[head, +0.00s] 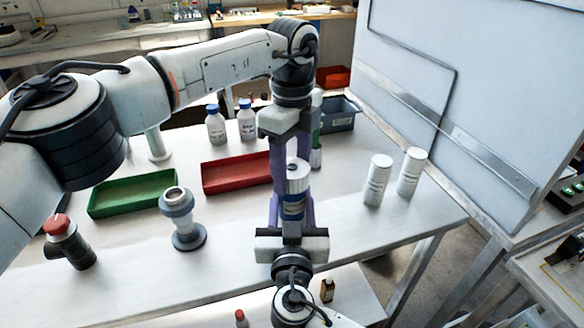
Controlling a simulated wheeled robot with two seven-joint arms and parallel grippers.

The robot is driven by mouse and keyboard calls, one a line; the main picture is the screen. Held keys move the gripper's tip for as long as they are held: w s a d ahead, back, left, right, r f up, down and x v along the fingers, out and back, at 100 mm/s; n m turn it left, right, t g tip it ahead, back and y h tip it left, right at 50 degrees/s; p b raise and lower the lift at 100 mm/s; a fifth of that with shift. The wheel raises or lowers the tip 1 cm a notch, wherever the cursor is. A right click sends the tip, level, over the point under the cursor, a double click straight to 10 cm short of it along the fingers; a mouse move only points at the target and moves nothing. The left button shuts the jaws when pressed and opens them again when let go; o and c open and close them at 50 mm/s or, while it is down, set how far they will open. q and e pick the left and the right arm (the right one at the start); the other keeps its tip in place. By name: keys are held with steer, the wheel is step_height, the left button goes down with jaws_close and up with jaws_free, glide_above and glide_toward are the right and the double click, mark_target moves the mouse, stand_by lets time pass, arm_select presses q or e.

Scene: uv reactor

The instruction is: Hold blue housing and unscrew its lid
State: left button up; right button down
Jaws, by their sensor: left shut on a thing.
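The blue housing (292,209) stands upright near the middle of the table, with a pale grey-white lid (297,181) on top. My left gripper (290,170) reaches down from above with its purple fingers shut on the lid. My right gripper (291,208) comes in from the bottom of the picture, with one purple finger on each side of the blue housing. Whether those fingers touch the housing is too small to tell. The fingers hide part of the housing and lid.
A green tray (130,207) and a red tray (235,189) lie behind. A grey fitting (188,238) and a red-capped black part (75,252) stand left. Two white canisters (377,180) stand right, two blue-capped bottles (216,128) at the back.

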arm_select(q)
steer(key=n, duration=0.6)
steer(key=shift+n, duration=0.4)
steer(key=n, duration=0.5)
steer(key=o, duration=1.2)
steer(key=shift+r, duration=0.1)
